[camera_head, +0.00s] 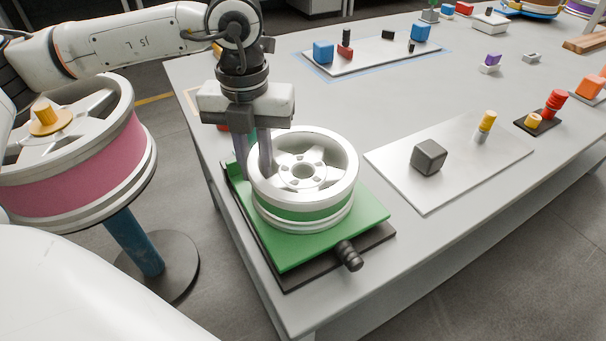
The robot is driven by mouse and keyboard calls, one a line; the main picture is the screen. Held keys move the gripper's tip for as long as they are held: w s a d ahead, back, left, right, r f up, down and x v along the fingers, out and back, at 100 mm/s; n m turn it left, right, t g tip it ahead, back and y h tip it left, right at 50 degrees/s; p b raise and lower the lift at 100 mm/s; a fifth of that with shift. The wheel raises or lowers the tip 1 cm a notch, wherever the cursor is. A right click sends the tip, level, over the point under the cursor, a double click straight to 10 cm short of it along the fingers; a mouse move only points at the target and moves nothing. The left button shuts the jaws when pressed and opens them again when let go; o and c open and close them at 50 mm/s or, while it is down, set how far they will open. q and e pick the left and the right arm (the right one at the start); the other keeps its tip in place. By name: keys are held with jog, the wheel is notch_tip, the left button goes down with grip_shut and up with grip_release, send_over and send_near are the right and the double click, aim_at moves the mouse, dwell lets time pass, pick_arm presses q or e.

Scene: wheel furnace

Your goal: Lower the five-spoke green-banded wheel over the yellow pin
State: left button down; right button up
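The silver five-spoke wheel with a green band (305,214) lies flat, hub up, on a green plate (368,212) at the near left of the table. My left gripper (253,168) points down at the wheel's left rim, one finger inside the rim and one outside it. The fingers are apart; whether they press on the rim cannot be told. A yellow pin (43,113) stands up through the hub of a pink-banded wheel at the left. Another yellow-topped pin (487,121) stands on a pale tray at the right. My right gripper is not in view.
The pink-banded wheel (75,176) rests on a blue post (133,243) off the table. A black handle (349,256) sticks out of the green plate's dark base. The pale tray (430,192) also holds a dark cube (429,157). The mid-table is clear; blocks stand farther back.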

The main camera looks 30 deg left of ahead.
aim_at(255, 154)
pick_arm(q)
jog(key=shift+r+p, duration=0.5)
jog(key=shift+r, duration=0.3)
jog(key=shift+r+p, duration=0.85)
jog(key=shift+r, duration=0.5)
jog(key=shift+r+p, duration=0.6)
jog(key=shift+r, duration=0.3)
jog(key=shift+r+p, duration=0.35)
jog(key=shift+r, duration=0.2)
